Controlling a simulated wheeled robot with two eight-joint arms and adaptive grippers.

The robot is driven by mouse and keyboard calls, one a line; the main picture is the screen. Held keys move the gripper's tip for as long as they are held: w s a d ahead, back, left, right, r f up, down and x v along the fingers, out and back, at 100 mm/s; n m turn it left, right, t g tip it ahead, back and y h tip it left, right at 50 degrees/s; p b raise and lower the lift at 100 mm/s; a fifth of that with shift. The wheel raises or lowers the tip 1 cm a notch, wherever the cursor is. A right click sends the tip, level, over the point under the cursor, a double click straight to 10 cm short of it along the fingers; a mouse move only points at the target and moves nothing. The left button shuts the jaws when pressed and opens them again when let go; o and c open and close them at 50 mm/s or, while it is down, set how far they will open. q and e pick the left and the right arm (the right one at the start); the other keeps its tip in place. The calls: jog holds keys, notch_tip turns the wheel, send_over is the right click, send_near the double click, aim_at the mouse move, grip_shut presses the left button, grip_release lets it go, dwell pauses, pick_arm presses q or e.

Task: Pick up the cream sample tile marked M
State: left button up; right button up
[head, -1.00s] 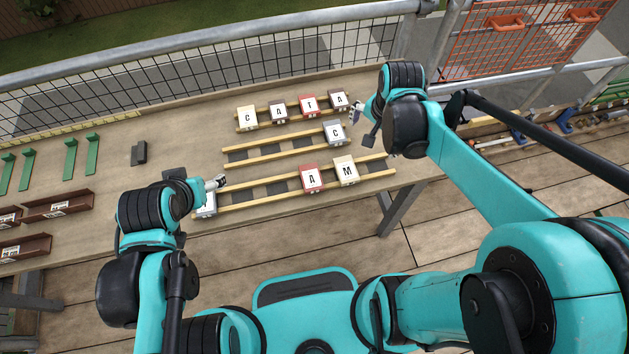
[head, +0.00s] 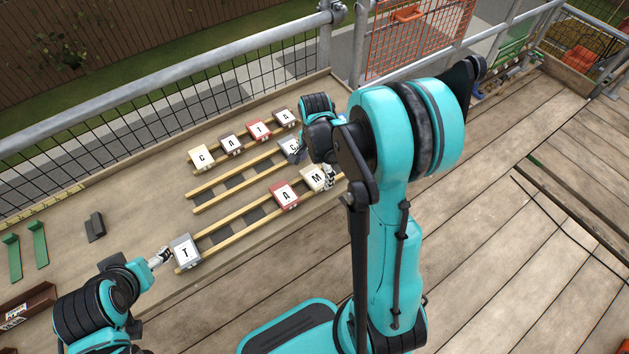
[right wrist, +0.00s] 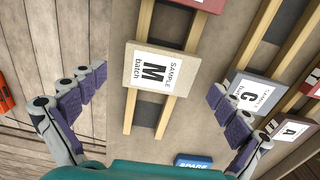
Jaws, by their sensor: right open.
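The cream tile marked M (head: 315,178) lies on the near pair of wooden rails, beside a red tile marked A (head: 284,195). In the right wrist view the M tile (right wrist: 161,69) sits flat across the rails, its letter side up. My right gripper (head: 328,176) is over the right end of these rails, at the M tile. In the right wrist view its purple-padded fingers (right wrist: 152,98) are spread wide, one on each side of the tile, with nothing held. My left gripper (head: 160,258) is beside the grey tile marked T (head: 185,251); its jaw opening is unclear.
A grey tile marked C (right wrist: 253,92) lies close to my right gripper's right finger. Several tiles sit on the far rails (head: 243,140). A blue SPARE label (right wrist: 195,162) shows at the wrist view's bottom.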

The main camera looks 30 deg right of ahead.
jog(key=shift+f, duration=0.75)
jog(key=shift+r, duration=0.15)
jog(key=shift+c, duration=0.9)
jog(key=c, duration=1.1)
pick_arm(q)
jog(key=shift+f, duration=0.25)
pick_arm(e)
jog(key=shift+c, duration=0.2)
